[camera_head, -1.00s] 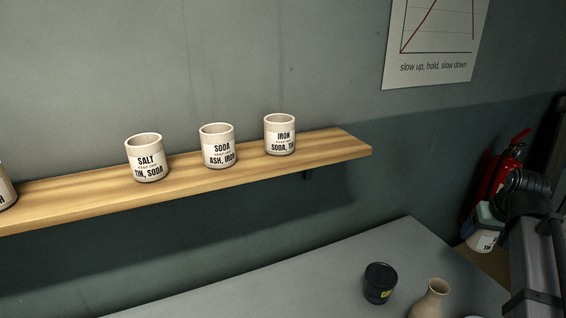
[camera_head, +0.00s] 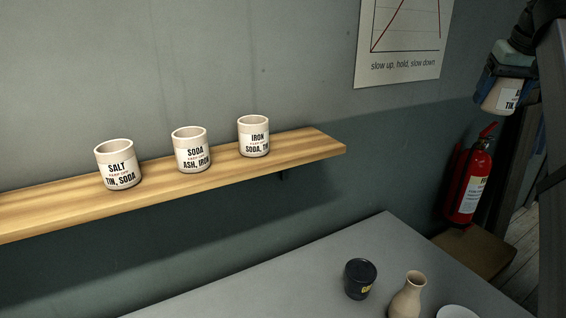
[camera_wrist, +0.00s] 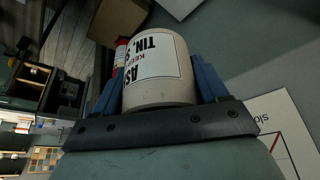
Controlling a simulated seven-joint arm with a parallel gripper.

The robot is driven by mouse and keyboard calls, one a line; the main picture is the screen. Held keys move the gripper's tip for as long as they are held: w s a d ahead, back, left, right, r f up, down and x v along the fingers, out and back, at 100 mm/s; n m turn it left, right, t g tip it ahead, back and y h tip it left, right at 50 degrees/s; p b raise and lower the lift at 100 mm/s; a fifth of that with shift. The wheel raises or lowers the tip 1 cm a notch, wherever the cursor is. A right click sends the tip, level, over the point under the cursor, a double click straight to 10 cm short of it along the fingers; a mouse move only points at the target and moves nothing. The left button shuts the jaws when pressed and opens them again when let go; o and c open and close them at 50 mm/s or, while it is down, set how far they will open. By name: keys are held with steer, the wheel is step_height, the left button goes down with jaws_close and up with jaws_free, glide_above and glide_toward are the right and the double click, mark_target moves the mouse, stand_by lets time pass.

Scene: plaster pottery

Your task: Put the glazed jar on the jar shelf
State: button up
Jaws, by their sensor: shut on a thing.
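My gripper (camera_head: 507,88) is at the upper right of the head view, shut on a cream jar (camera_head: 499,99) with a white label. In the wrist view the jar (camera_wrist: 160,75) sits between the two blue fingers, and its label, upside down there, reads "AS..." and "TIN, S...". The wooden jar shelf (camera_head: 230,181) runs along the wall at left and centre. On it stand upright jars labelled SALT (camera_head: 118,165), SODA (camera_head: 191,149) and IRON (camera_head: 254,137). The held jar is well to the right of the shelf and higher than its right end.
Below, a grey table holds a black pot (camera_head: 360,279), a tan vase (camera_head: 407,296) and a partly cut-off white dish (camera_head: 457,312). A red fire extinguisher (camera_head: 468,183) stands at right. A chart (camera_head: 404,38) hangs on the wall. The shelf's right end is bare.

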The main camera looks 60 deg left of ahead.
step_height(320, 180, up, 4)
steer(key=shift+w+a+r, duration=0.1)
steer(key=shift+r, duration=0.1)
steer(key=s+a+n+g+y, duration=0.1)
steer(key=s+a+n, duration=0.1)
steer(key=s+a, duration=1.2)
steer(key=s+a+n+g, duration=0.1)
steer(key=s+a+n, duration=0.2)
steer(key=s+a, duration=1.05)
steer(key=shift+s+d+f, duration=0.4)
steer(key=shift+f, duration=2.1)
steer(key=shift+s+d+f, duration=0.35)
steer(key=shift+f, duration=2.2)
steer(key=shift+s+d+f, duration=0.4)
steer(key=shift+f, duration=2.1)
steer(key=shift+f, duration=0.2)
steer(key=o, duration=1.1)
